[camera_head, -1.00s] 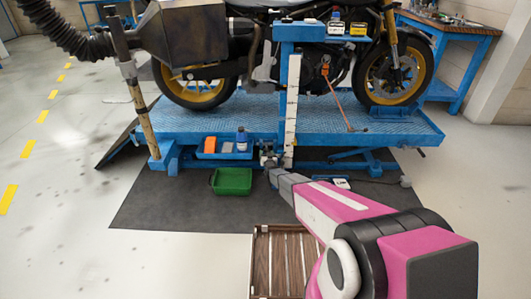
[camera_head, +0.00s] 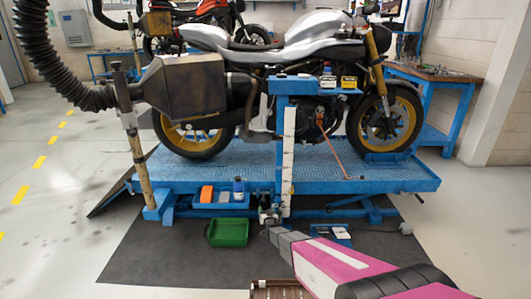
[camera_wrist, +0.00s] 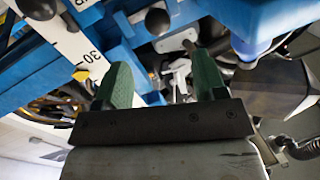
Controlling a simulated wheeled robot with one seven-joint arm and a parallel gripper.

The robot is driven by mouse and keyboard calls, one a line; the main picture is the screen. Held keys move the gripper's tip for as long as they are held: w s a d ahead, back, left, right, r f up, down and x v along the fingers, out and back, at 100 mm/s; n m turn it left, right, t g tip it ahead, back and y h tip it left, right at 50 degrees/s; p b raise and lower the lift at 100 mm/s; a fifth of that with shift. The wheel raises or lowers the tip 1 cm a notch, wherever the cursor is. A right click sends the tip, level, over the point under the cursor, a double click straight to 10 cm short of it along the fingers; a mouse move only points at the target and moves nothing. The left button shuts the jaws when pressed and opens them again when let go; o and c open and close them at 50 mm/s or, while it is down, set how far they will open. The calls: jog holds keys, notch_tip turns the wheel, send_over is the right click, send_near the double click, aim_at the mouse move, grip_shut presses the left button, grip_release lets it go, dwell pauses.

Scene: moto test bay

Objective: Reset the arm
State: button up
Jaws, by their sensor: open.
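My pink and grey arm (camera_head: 345,270) reaches from the bottom right of the head view toward the blue lift (camera_head: 400,178). My gripper (camera_head: 268,216) is at its far end, low in front of the lift's upright with the white scale (camera_head: 288,150). In the wrist view my gripper (camera_wrist: 162,78) shows two green fingers spread apart. I see nothing held between them. Blue lift parts and the scale (camera_wrist: 85,60) fill the view beyond the fingers, close by. The exact gap between the gripper and the lift cannot be told.
A green bin (camera_head: 228,232) stands on the dark mat (camera_head: 150,250) left of my gripper. A blue tray (camera_head: 220,203) holds an orange item and a bottle. A silver motorcycle (camera_head: 300,50) stands on the lift. A wooden crate (camera_head: 270,292) is at the bottom edge.

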jog(key=s+d+r+g+h, duration=0.2)
jog(key=s+d+r+g, duration=0.6)
jog(key=s+d+r, duration=0.4)
jog(key=s+d+r+g, duration=0.2)
jog(key=s+r+g, duration=0.1)
jog(key=s, duration=0.6)
jog(key=s+d+r+g+h, duration=0.1)
jog(key=s+d+r+g, duration=0.1)
jog(key=s+r, duration=0.4)
jog(key=s+d+r+g, duration=0.2)
jog(key=s+r+g, duration=0.2)
jog(key=s, duration=0.7)
jog(key=shift+s+d+r, duration=0.2)
jog(key=shift+s+d, duration=0.15)
jog(key=shift+s, duration=0.05)
